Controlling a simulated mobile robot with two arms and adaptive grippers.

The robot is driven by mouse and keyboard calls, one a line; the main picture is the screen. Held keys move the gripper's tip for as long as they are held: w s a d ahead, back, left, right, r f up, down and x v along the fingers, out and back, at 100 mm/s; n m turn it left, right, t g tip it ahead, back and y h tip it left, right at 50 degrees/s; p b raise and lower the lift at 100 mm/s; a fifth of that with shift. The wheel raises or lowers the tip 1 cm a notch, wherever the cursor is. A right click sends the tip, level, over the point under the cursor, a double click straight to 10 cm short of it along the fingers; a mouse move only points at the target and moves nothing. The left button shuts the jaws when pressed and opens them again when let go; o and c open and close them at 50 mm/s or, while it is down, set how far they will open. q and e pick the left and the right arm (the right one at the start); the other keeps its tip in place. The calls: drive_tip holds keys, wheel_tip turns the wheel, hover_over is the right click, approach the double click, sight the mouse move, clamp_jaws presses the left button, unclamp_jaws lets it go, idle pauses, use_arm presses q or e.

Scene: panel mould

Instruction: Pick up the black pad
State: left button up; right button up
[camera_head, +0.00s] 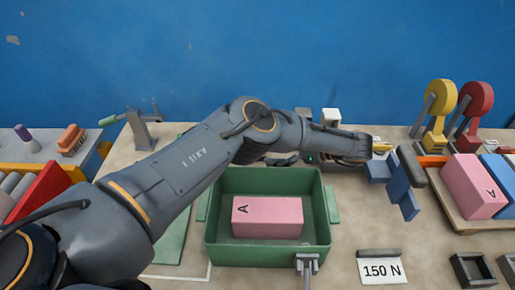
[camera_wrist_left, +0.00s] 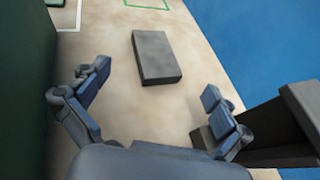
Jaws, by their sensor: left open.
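A flat dark grey-black pad (camera_wrist_left: 157,57) lies on the beige table in the left wrist view, ahead of my left gripper (camera_wrist_left: 150,115). The gripper's two blue-grey fingers are spread apart, with nothing between them. The pad lies beyond the fingertips, apart from them. In the head view my left arm reaches across to the right, over the back of the green box, and its gripper (camera_head: 393,188) hangs over the table right of the box. A dark block (camera_head: 411,165) shows beside it; I cannot tell whether it is the same pad. My right gripper is not in view.
The green box (camera_head: 267,255) holds a pink block (camera_head: 267,217) marked A. A "150 N" card (camera_head: 382,270) stands right of it. Yellow (camera_head: 440,105) and red (camera_head: 473,110) levers stand at the back right. Another dark block (camera_wrist_left: 305,100) stands close to the right finger in the wrist view.

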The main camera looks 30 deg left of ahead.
use_arm(q)
drive_tip(key=x, duration=0.7)
drive_tip(key=shift+s+a+f, duration=0.1)
drive_tip(key=shift+s+a, duration=0.1)
drive_tip(key=c, duration=1.4)
